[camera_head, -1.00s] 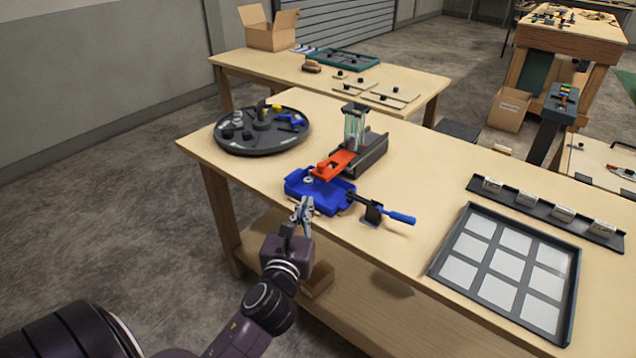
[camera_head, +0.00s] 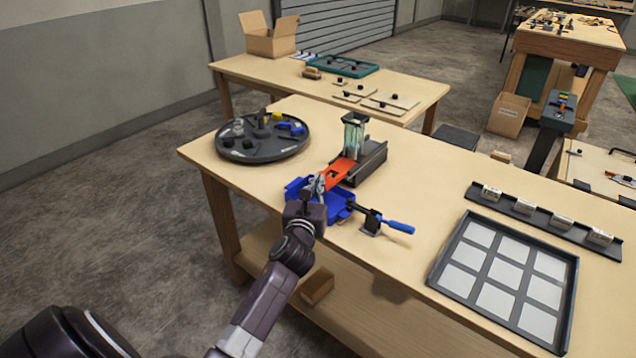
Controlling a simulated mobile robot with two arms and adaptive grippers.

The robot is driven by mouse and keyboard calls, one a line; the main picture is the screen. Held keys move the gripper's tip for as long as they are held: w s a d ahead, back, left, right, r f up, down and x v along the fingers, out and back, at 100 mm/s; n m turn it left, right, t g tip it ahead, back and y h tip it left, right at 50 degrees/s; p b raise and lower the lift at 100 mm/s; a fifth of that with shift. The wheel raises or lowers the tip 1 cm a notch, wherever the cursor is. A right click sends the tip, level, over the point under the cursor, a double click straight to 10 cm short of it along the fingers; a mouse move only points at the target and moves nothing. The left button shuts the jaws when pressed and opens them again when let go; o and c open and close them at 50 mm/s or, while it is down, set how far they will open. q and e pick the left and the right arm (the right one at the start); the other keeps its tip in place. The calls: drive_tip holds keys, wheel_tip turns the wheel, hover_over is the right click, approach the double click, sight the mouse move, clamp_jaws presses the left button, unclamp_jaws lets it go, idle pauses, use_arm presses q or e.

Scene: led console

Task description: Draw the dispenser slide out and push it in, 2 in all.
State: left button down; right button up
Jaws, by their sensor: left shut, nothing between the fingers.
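The dispenser (camera_head: 368,162) is a dark grey housing with a clear tube (camera_head: 353,134) standing on it, on the middle of the table. Its orange-red slide (camera_head: 342,170) sticks out of the front toward the blue fixture. My left gripper (camera_head: 318,184) is shut and empty at the near end of the slide, over the blue fixture (camera_head: 336,204). It hides the slide's near end, and I cannot tell whether it touches it. My right gripper is not in view.
A blue-handled clamp (camera_head: 385,223) lies to the right of the fixture. A round dark tray (camera_head: 262,150) with small parts stands at the left. A grid tray (camera_head: 437,262) and a rack of small blocks (camera_head: 546,216) lie at the right. Bare table lies between.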

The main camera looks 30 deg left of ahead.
sight(342, 171)
use_arm(q)
drive_tip(key=w+b, duration=0.1)
drive_tip(key=w, duration=0.6)
drive_tip(key=w+d+b, duration=0.1)
drive_tip(key=w, duration=0.2)
drive_tip(key=shift+w+f+b, duration=0.1)
drive_tip(key=shift+w+b, duration=0.05)
drive_tip(key=shift+b, duration=0.15)
drive_tip(key=shift+w, duration=0.5)
drive_tip(key=shift+r, duration=0.35)
